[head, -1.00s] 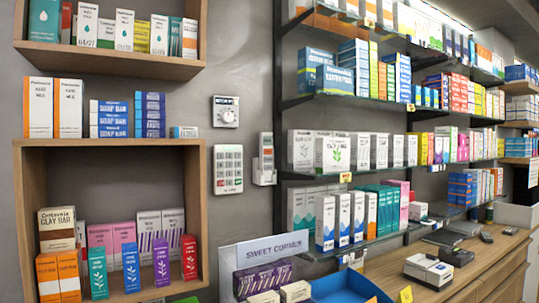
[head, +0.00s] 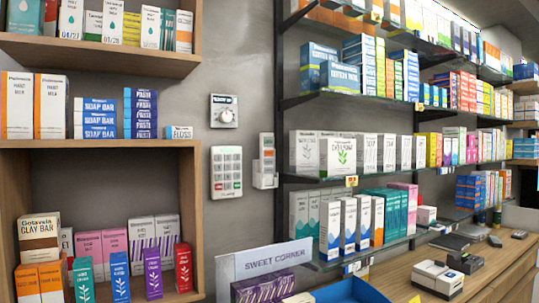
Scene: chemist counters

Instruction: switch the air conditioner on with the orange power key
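A slim white handset (head: 266,155) sits upright in a white holder on the grey wall, between the left wooden shelves and the glass shelves. A small orange-red mark shows near its top; its keys are too small to read. Left of it hangs a white keypad panel (head: 227,172) with rows of grey keys and small red and green keys near its bottom. Above the panel is a white dial unit (head: 224,111) with a round knob and dark display. The air conditioner itself cannot be made out. Neither of my grippers is in view.
Wooden shelves (head: 110,144) with boxes stand at left. Glass shelves of boxes line the right wall. Below the handset are a "Sweet Corner" sign (head: 262,259) and a blue tray (head: 350,292). A wooden counter (head: 400,274) at right carries a card terminal (head: 438,278).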

